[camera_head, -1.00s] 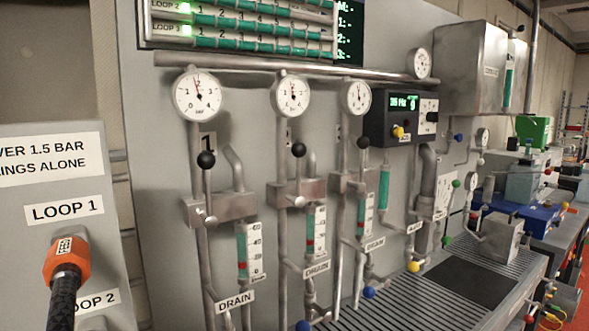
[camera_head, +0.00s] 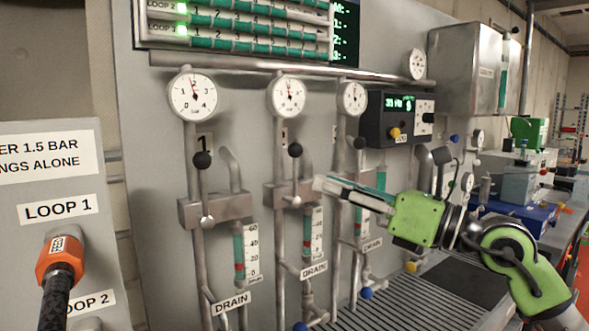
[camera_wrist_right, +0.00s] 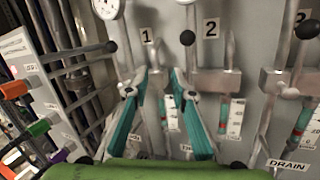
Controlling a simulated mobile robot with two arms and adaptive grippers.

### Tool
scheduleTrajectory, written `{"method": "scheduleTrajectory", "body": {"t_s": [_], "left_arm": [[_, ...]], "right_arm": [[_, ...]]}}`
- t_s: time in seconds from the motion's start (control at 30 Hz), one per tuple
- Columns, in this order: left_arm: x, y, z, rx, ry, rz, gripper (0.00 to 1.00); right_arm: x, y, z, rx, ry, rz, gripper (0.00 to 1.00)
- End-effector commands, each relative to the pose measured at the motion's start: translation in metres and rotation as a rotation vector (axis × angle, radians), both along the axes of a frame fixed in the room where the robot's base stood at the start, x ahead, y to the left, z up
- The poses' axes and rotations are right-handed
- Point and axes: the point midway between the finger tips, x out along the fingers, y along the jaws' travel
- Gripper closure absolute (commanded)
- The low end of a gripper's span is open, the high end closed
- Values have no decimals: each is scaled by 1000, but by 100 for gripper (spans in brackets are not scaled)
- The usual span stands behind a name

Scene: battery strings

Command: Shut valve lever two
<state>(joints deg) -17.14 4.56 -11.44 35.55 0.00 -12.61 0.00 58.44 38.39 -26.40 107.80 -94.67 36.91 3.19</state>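Valve lever two is the middle upright rod with a black ball (camera_head: 295,150), below the middle gauge. In the right wrist view its ball (camera_wrist_right: 187,38) is beside the "2" label, with its rod running down to the metal valve block. My right gripper (camera_head: 320,185) reaches in from the right, its fingertips just right of lever two's rod and below its ball. The wrist view shows its two teal-padded fingers (camera_wrist_right: 159,72) spread, with nothing held between them. Contact with the lever is not visible. My left gripper is not in view.
Lever one (camera_head: 203,160) stands upright to the left and lever three (camera_head: 359,143) to the right, partly close above my gripper. Sight tubes and drain pipes hang below. An orange connector (camera_head: 60,258) is on the left panel. A ribbed grey shelf (camera_head: 400,300) runs along the bottom.

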Motion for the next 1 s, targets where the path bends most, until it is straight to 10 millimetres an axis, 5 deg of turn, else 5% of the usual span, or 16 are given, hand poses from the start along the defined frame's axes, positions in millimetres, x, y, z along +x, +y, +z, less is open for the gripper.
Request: {"method": "scheduleTrajectory", "body": {"t_s": [0.2,0.33,1.0], "left_arm": [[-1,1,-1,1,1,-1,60],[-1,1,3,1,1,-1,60],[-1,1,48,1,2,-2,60]], "right_arm": [[21,-31,8,-236,-57,-148,77],[27,-29,10,-258,-59,-163,77],[108,60,11,-252,-58,-159,77]]}}
